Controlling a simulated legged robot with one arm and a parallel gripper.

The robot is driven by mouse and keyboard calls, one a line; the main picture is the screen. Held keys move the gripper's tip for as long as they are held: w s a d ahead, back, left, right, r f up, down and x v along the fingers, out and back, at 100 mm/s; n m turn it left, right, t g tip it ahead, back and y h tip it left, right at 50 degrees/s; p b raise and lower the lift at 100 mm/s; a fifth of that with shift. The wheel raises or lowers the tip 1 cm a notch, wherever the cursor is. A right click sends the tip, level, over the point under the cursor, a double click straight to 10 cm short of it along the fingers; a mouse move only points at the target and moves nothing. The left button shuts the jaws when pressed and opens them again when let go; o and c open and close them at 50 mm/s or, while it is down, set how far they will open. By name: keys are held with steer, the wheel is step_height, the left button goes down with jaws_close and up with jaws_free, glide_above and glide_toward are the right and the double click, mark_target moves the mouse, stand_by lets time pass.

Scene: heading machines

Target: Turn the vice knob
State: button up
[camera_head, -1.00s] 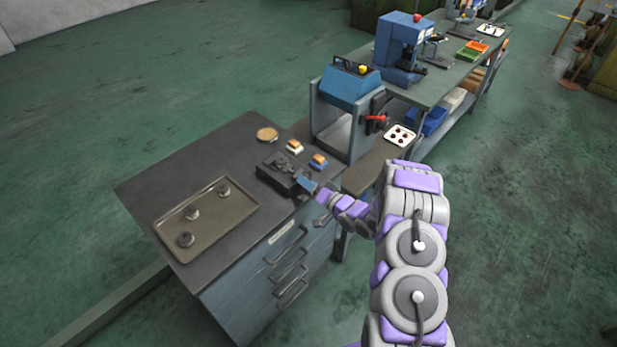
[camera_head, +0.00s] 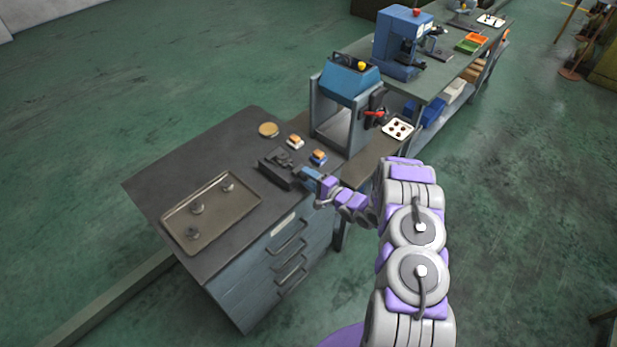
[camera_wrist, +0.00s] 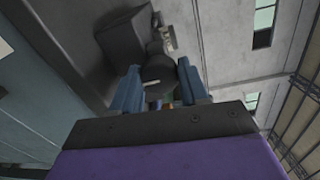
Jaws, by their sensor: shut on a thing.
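The dark vice (camera_head: 280,165) sits near the right edge of the dark bench top. It also shows in the wrist view, where its dark block (camera_wrist: 125,45) lies beyond my fingers. My gripper (camera_head: 310,178) is at the front side of the vice, at the bench edge. In the wrist view its two blue fingers (camera_wrist: 158,90) are shut on the round dark vice knob (camera_wrist: 158,68), one on each side. In the head view the knob is hidden by my gripper.
A tray (camera_head: 225,212) with several small metal parts lies on the bench's left.

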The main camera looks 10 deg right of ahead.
steer(key=shift+d+f+m, duration=0.15)
steer(key=shift+m, duration=0.35)
steer(key=o, duration=1.1)
steer(key=shift+w+d, duration=0.1)
steer(key=shift+c, duration=0.2)
steer(key=v, duration=1.7)
steer(key=shift+d, duration=0.15)
